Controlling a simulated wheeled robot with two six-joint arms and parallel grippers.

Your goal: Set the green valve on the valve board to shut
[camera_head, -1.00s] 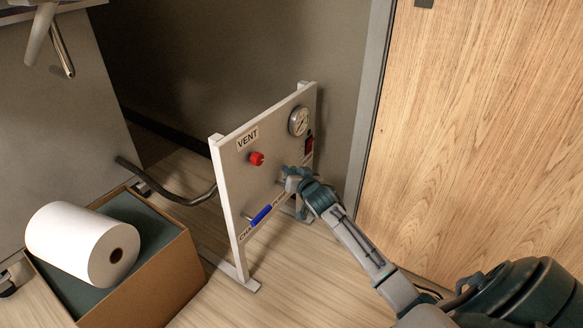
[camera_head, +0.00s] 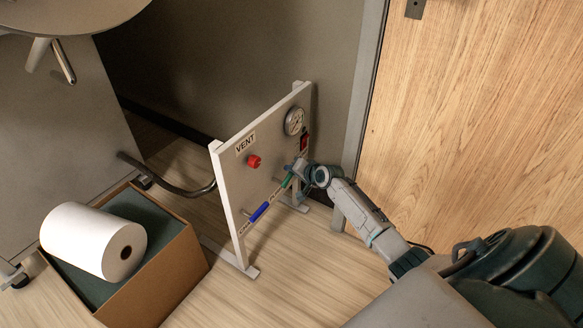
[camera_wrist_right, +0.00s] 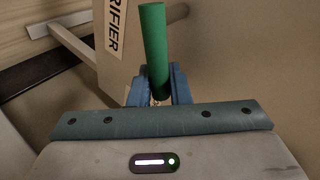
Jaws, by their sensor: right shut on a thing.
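The white valve board (camera_head: 232,190) stands upright on feet on the floor. The green valve's handle (camera_head: 287,181) is on its lower right part, slanting up to the right in the head view, much like the blue handle. My right gripper (camera_head: 301,170) is at the green handle's upper right end. In the right wrist view the green handle (camera_wrist_right: 154,48) rises from between the blue fingers of my right gripper (camera_wrist_right: 156,90), which are shut on it. The fingers hide part of the handle. My left gripper is not in view.
The board also carries a blue handle (camera_head: 260,211), a red knob (camera_head: 254,162), a gauge (camera_head: 294,121) and a red switch (camera_head: 304,141). A cardboard box (camera_head: 178,262) with a white roll (camera_head: 92,241) stands left. A wooden door (camera_head: 480,120) is at right.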

